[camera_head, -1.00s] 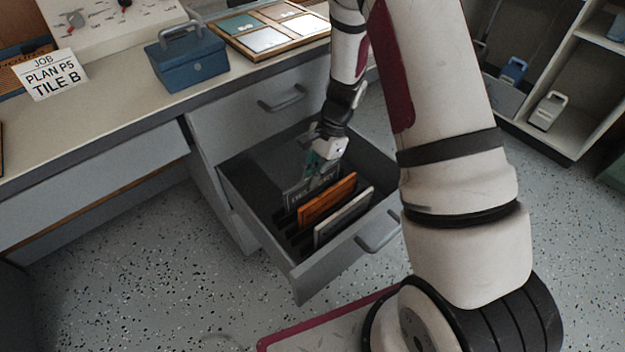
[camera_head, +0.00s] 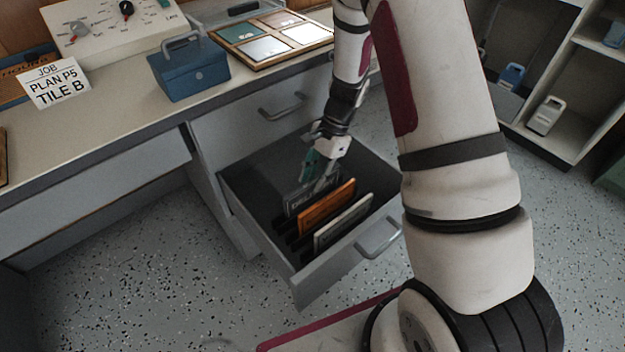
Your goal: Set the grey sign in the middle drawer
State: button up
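The grey sign (camera_head: 299,201) stands on edge in the open middle drawer (camera_head: 262,160), behind an orange sign (camera_head: 327,206) and a pale sign (camera_head: 343,223). Pale lettering shows on its face, too small to read surely. My gripper (camera_head: 317,174) points down into the drawer, with its teal fingers at the top edge of the grey sign. At this size I cannot tell whether the fingers are shut on it or apart. The lower edge of the grey sign is hidden by the orange sign and the drawer.
A closed drawer (camera_head: 285,108) is above the open one. A blue box (camera_head: 188,72), a framed tile tray (camera_head: 275,36), a control panel (camera_head: 110,25) and a job card (camera_head: 54,84) are on the counter. Shelves (camera_head: 560,70) stand at the right. The back of the drawer looks empty.

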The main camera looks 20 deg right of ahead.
jog(key=p+v, duration=0.4)
jog(key=v, duration=0.6)
jog(key=s+a+r+n, duration=0.35)
jog(key=s+r, duration=0.25)
jog(key=r, duration=0.4)
jog(key=s+a+r+n, duration=0.35)
jog(key=s+r, duration=0.25)
jog(key=r, duration=0.4)
jog(key=s+d+r+n+h, duration=0.1)
jog(key=s+r+n+h, duration=0.1)
jog(key=s, duration=0.8)
jog(key=s+d+r+n+t+h, duration=0.1)
jog(key=s+n, duration=0.4)
jog(key=s, duration=0.6)
jog(key=shift+s+d+r+t+h, duration=0.2)
jog(key=shift+s+r+t+h, duration=0.15)
jog(key=shift+r+h, duration=0.4)
jog(key=shift+r, duration=0.2)
notch_tip(320, 180, up, 30)
jog(key=t+p, duration=0.4)
jog(key=p, duration=2.4)
jog(key=shift+d, duration=0.25)
